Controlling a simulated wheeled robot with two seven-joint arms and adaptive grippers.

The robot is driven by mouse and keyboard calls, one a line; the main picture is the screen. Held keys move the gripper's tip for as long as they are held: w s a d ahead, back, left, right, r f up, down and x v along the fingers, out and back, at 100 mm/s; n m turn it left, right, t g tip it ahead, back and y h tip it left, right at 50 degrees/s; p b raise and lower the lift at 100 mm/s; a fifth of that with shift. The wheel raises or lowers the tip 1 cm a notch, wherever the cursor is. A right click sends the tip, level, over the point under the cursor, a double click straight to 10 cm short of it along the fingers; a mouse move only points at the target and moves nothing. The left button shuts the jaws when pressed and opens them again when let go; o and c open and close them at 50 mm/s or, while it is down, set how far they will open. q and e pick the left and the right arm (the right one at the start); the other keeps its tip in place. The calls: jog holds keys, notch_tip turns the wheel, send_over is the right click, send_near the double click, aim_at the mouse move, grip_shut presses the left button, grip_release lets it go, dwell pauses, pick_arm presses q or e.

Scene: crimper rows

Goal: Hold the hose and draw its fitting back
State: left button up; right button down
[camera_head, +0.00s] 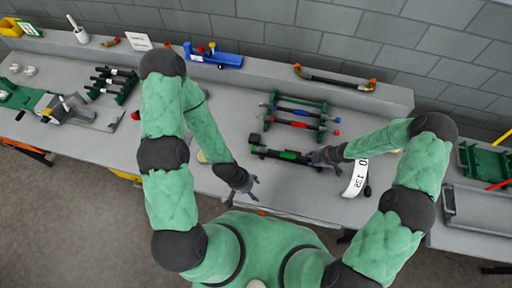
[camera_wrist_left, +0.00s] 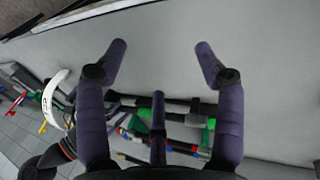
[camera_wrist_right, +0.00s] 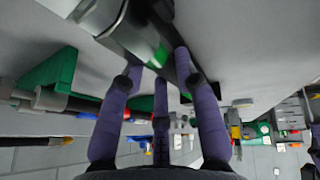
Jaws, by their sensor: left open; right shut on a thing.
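The black hose (camera_head: 267,152) with a green band (camera_head: 289,155) lies near the front of the grey bench, in front of a rack of similar hoses. My right gripper (camera_head: 318,156) is shut on its right end. In the right wrist view the fingers (camera_wrist_right: 160,62) close around the dark hose by a green part (camera_wrist_right: 161,53); the exact contact is partly hidden. My left gripper (camera_head: 247,186) is open and empty at the bench's front edge, left of and nearer than the hose. Its spread fingers (camera_wrist_left: 160,60) show only bare bench between their tips in the left wrist view.
The rack (camera_head: 322,119) with green supports holds several dark hoses with red and blue parts. A white numbered tag (camera_head: 355,178) is right of my right gripper. A blue tool (camera_head: 215,58) and an orange-ended handle (camera_head: 335,80) lie on the back ledge. Bare bench lies left of the rack.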

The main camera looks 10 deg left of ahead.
dwell(0.4)
pick_arm(q)
jog(key=shift+c, duration=1.4)
jog(key=shift+w, duration=0.2)
jog(key=shift+c, duration=1)
jog(key=m+t+y, duration=0.2)
jog(key=t+y, duration=0.2)
send_near(256, 149)
jog(key=shift+x, duration=4.55)
jog(key=shift+a, duration=0.1)
jog(key=c, duration=0.8)
